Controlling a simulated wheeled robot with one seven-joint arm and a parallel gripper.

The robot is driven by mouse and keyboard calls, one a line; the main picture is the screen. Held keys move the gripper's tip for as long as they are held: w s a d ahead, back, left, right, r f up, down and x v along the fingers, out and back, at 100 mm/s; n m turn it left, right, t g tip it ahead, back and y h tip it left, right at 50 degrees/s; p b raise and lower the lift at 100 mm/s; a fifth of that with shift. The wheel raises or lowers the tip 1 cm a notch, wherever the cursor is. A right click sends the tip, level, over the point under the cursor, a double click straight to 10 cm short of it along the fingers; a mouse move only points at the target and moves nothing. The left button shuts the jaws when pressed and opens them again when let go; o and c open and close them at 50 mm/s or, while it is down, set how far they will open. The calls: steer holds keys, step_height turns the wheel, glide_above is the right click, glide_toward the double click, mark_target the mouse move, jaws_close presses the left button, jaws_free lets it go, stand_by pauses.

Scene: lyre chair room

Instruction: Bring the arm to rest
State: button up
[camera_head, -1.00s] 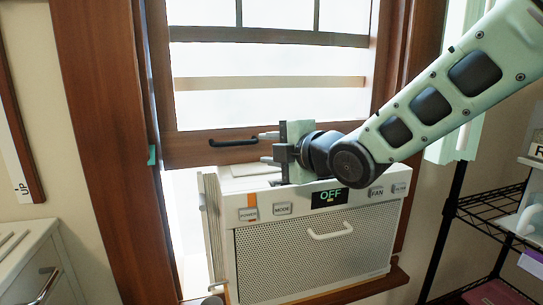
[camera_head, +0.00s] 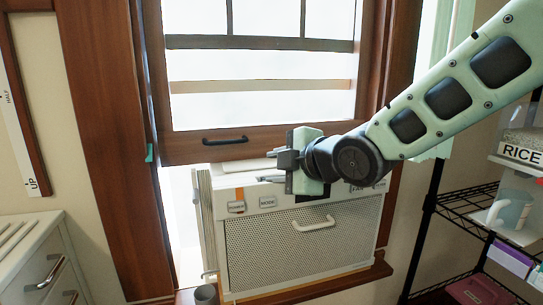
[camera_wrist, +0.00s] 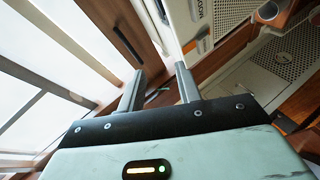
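My gripper (camera_head: 266,167) is in front of the upper front of a white window air conditioner (camera_head: 290,250), with its two fingers pointing left. The fingers are apart, with nothing visible between them. In the wrist view my gripper (camera_wrist: 160,84) also shows two spread, empty fingers. My arm reaches in from the upper right. My wrist hides most of the unit's display and part of its right-hand buttons. I cannot tell whether my gripper touches the unit.
The wooden window sash (camera_head: 190,149) with a black handle (camera_head: 225,140) is just above the unit. A grey cabinet (camera_head: 35,255) stands at left. A black wire shelf (camera_head: 465,212) with a RICE container (camera_head: 522,152) stands at right.

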steer(key=s+d+f+m+g+h+p, duration=0.2)
steer(key=s+d+m+g, duration=0.1)
steer(key=s, duration=0.7)
steer(key=s+d+f+m+g+h+p, duration=0.2)
steer(key=s+d+m+g+h, duration=0.1)
steer(key=s, duration=0.7)
steer(key=s+d+f+m+g+h+p, duration=0.2)
steer(key=s+d+m+g+p, duration=0.1)
steer(key=s+d+m, duration=0.4)
steer(key=s+m+g, duration=0.1)
steer(key=s, duration=0.2)
steer(key=shift+f+g+h, duration=0.15)
steer(key=shift+g+h, duration=0.25)
